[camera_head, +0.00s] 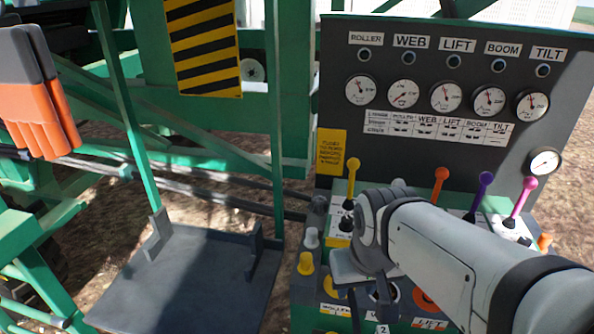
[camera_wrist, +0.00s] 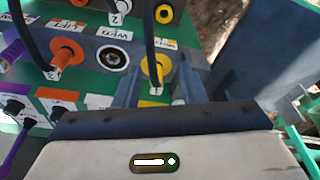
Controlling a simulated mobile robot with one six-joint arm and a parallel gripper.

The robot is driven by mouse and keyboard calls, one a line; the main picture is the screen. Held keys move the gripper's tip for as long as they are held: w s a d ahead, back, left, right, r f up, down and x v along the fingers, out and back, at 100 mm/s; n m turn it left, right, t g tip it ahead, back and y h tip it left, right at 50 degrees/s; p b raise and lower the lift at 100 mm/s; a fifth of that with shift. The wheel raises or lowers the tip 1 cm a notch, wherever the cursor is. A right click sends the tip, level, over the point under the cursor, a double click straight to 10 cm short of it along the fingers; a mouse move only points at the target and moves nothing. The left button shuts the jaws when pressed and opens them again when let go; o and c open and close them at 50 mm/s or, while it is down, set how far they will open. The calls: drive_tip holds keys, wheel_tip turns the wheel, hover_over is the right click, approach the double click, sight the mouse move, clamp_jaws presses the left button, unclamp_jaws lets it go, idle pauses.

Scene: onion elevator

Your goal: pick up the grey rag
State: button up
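I cannot make out a grey rag in either view. My gripper (camera_wrist: 158,82) shows in the wrist view with its two dark fingers apart and nothing held between them. A yellow hose fitting (camera_wrist: 153,68) appears between the fingers in the picture; I cannot tell how far beyond them it lies. In the head view my arm reaches in from the lower right, in front of the control panel (camera_head: 440,125). The fingertips are not clear there.
Colored levers, such as the orange lever (camera_head: 440,178), stand below the gauges. Orange-and-grey gloves (camera_head: 38,100) hang at the left. A dark platform (camera_head: 185,285) lies left of the panel and looks bare. Black hoses (camera_wrist: 148,30) run close to the gripper.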

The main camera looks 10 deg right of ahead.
drive_tip(key=shift+o, duration=0.7)
drive_tip(key=shift+w, duration=0.2)
drive_tip(key=o, duration=0.5)
drive_tip(key=w+r+m, duration=0.1)
drive_tip(key=w, duration=0.2)
drive_tip(key=w+r+m+p, duration=0.1)
drive_tip(key=w+m, duration=0.1)
drive_tip(key=w, duration=0.1)
drive_tip(key=w+r+m+p, duration=0.1)
drive_tip(key=w+r+m, duration=0.1)
drive_tip(key=w, duration=0.1)
drive_tip(key=shift+w+d+g, duration=0.3)
drive_tip(key=shift+g, duration=0.1)
drive_tip(key=m+g+p, duration=0.2)
drive_tip(key=m+p, duration=0.3)
drive_tip(key=m, duration=1.1)
hover_over(317, 199)
wheel_tip(317, 199, down, 7)
drive_tip(key=shift+s+d+f, duration=0.1)
drive_tip(key=shift+d+f, duration=0.05)
drive_tip(key=shift+f+m, duration=0.3)
drive_tip(key=shift+f+p, duration=1.05)
drive_tip(key=shift+f, duration=2.65)
